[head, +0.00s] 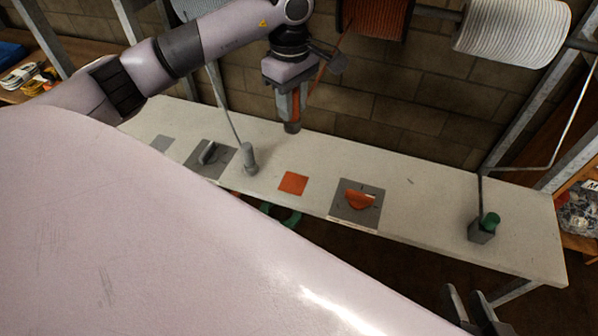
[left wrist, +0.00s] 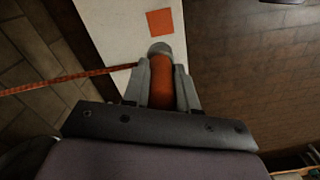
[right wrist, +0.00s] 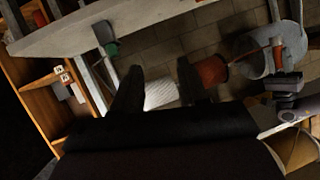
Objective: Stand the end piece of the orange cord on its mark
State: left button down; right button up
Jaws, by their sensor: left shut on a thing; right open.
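My left gripper (head: 291,100) is shut on the orange cord's end piece (head: 292,127), a cylinder with an orange body and a grey tip. It holds it upright above the back of the white bench. In the left wrist view the end piece (left wrist: 162,80) sits between the two fingers (left wrist: 161,85), with the orange cord (left wrist: 70,80) running off to the left. The orange square mark (head: 293,183) lies flat and bare on the bench, in front of the held piece; it also shows in the left wrist view (left wrist: 160,21). My right gripper (head: 470,305) is open and empty, low at the right.
A grey end piece (head: 250,160) stands on the bench left of the orange mark. Grey plates (head: 372,213) lie on both sides of it. A green-topped holder (head: 484,228) stands at the right. Cord spools (head: 374,18) hang behind; my own pale body hides the lower left.

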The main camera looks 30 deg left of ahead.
pick_arm(q)
notch_tip(320, 180, down, 19)
jog(key=b, duration=0.5)
jog(key=shift+r+b, duration=0.15)
jog(key=shift+b, duration=0.2)
pick_arm(e)
jog(key=shift+w+a+f+t+y, duration=0.25)
jog(key=shift+a+t+y, duration=0.25)
jog(key=shift+t, duration=0.1)
pick_arm(q)
jog(key=shift+f, duration=0.3)
jog(key=c, duration=0.9)
grip_release()
jog(key=shift+c, duration=0.2)
jog(key=shift+o, duration=0.3)
pick_arm(e)
jog(key=shift+s+d+n, duration=0.15)
jog(key=shift+n, duration=0.15)
